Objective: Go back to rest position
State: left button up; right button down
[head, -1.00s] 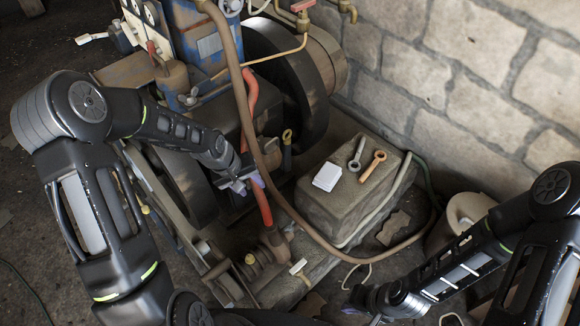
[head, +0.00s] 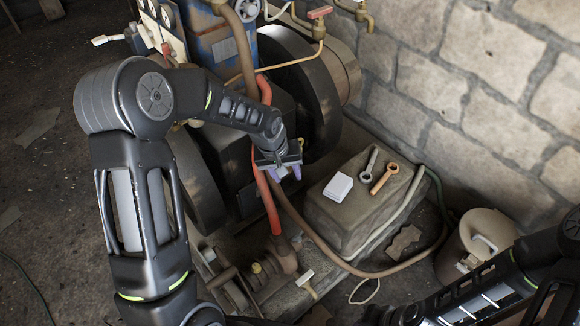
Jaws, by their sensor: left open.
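My left gripper (head: 283,172) is in front of the engine (head: 235,130), beside the red hose (head: 270,205). Its purple-tipped fingers are apart, with nothing seen between them. My left arm comes in from the left, raised and bent over the engine's near side, hiding part of it. My right arm lies low at the bottom right. Its hand end (head: 392,316) is dark and partly cut off by the lower edge, so its fingers cannot be made out.
A stone block (head: 350,219) right of the left gripper carries a white box (head: 338,187), a grey wrench (head: 370,163) and an orange wrench (head: 385,179). A lidded bucket (head: 480,235) stands at right. A brick wall (head: 450,90) closes the back right. Open floor lies at left.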

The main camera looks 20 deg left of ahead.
pick_arm(q)
jog(key=s+d+f+m+t+h, duration=0.1)
jog(key=s+d+f+m+h, duration=0.15)
jog(key=s+d+f, duration=0.7)
jog(key=s+d+f+g, duration=0.1)
jog(key=s+d+f, duration=0.2)
jog(key=s, duration=0.5)
jog(key=s+d+f+g, duration=0.2)
jog(key=s+d+f, duration=0.2)
jog(key=s, duration=0.5)
jog(key=shift+f, duration=0.6)
jog(key=shift+m, duration=0.25)
